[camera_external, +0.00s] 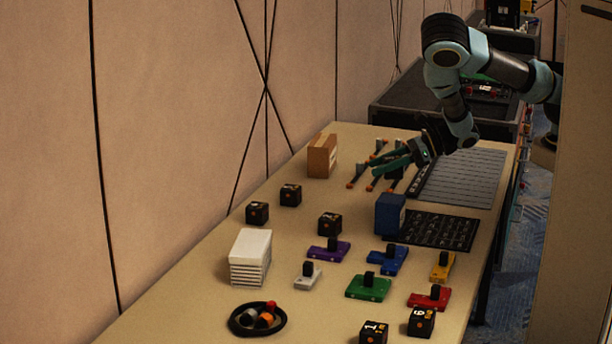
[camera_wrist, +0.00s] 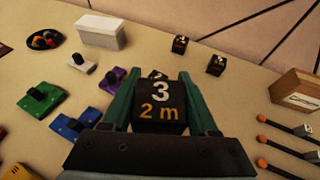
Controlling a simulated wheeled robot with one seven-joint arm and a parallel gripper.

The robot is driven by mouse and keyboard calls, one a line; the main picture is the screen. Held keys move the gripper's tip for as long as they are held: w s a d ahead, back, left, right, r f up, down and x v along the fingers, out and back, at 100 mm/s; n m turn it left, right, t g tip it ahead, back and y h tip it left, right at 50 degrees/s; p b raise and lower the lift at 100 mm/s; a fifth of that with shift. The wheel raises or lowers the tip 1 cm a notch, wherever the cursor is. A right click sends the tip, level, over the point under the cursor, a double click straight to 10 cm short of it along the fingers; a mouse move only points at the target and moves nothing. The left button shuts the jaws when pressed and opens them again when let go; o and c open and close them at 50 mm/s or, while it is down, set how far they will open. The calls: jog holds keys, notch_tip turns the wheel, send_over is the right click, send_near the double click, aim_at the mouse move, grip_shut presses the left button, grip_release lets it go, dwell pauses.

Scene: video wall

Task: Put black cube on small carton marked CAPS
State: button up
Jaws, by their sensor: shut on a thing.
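My gripper (camera_wrist: 158,78) is shut on a black cube (camera_wrist: 160,108) marked "3" and "2 m", held between its green fingers in the wrist view. In the external view my gripper (camera_external: 386,168) is above the far part of the table, and the held cube is hard to make out there. A small brown carton (camera_external: 322,156) stands upright near the wall, left of my gripper. In the wrist view this carton (camera_wrist: 297,93) is at the right, apart from the cube. It has a white label whose writing is too small to read.
Other black cubes (camera_external: 257,212) stand on the table (camera_external: 200,290). A blue box (camera_external: 390,214), a white box (camera_external: 250,257) and coloured blocks (camera_external: 368,287) stand nearer. Orange-tipped tools (camera_wrist: 285,148) lie beside the carton. Bare table lies between the carton and the far cubes.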

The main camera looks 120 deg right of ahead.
aim_at(380, 199)
jog(key=shift+f+p, duration=0.55)
jog(key=shift+f, duration=2.35)
jog(key=shift+f, duration=0.2)
jog(key=o, duration=1.4)
jog(key=shift+r, duration=0.2)
